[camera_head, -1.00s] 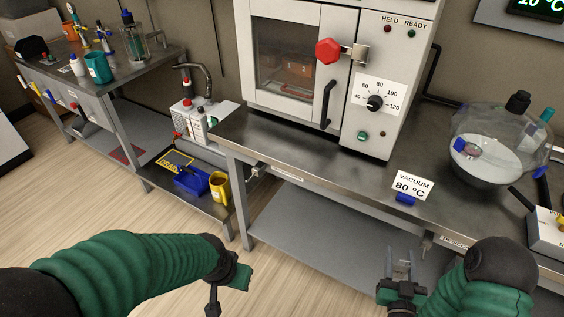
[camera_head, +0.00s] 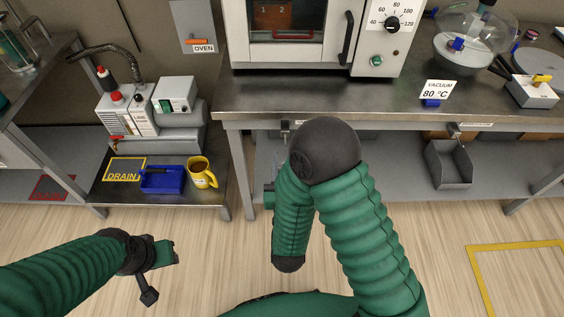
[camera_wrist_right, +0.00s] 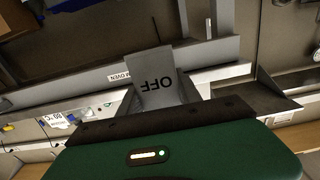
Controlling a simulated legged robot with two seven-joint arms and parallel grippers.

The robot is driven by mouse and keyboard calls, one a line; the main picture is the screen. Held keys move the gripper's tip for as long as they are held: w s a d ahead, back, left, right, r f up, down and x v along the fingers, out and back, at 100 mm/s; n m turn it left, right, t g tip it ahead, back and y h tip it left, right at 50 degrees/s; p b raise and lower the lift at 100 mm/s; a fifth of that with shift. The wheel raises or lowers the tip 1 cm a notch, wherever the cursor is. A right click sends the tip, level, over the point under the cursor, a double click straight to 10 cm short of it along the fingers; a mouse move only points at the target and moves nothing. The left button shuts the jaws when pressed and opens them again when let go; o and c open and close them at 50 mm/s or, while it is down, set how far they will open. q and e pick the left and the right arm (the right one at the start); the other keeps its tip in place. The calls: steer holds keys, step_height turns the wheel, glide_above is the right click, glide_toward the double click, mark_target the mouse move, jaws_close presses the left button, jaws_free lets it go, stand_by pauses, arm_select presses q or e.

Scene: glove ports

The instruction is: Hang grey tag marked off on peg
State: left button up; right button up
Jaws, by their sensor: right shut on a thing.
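The grey tag (camera_wrist_right: 157,78) marked OFF shows upside down in the right wrist view, held out in front of my right gripper (camera_wrist_right: 163,100). In the head view my right gripper (camera_head: 274,172) is just below the front edge of the oven bench, partly hidden by my own arm. The tag cannot be made out clearly there. A small peg-like fitting (camera_head: 285,126) is on the bench's front edge beside a white label (camera_head: 309,122). In the wrist view an OVEN label (camera_wrist_right: 120,76) is just left of the tag. My left gripper (camera_head: 160,262) is low at the left, away from the bench.
The oven bench (camera_head: 262,98) carries the oven (camera_head: 290,50), a VACUUM 80 °C card (camera_head: 436,90) and a glass desiccator (camera_head: 468,42). A second fitting (camera_head: 453,130) with a grey bin (camera_head: 449,165) is further right. A yellow mug (camera_head: 202,173) stands on the low left shelf.

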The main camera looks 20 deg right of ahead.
arm_select(q)
steer(key=shift+d+f+b, duration=0.2)
steer(key=shift+f+b, duration=0.25)
steer(key=shift+b, duration=0.1)
arm_select(e)
steer(key=f+x, duration=0.1)
steer(key=x, duration=0.8)
steer(key=shift+w+f, duration=0.3)
steer(key=shift+f, duration=0.05)
steer(key=shift+a, duration=0.1)
steer(key=o, duration=1.4)
steer(key=shift+s, duration=0.15)
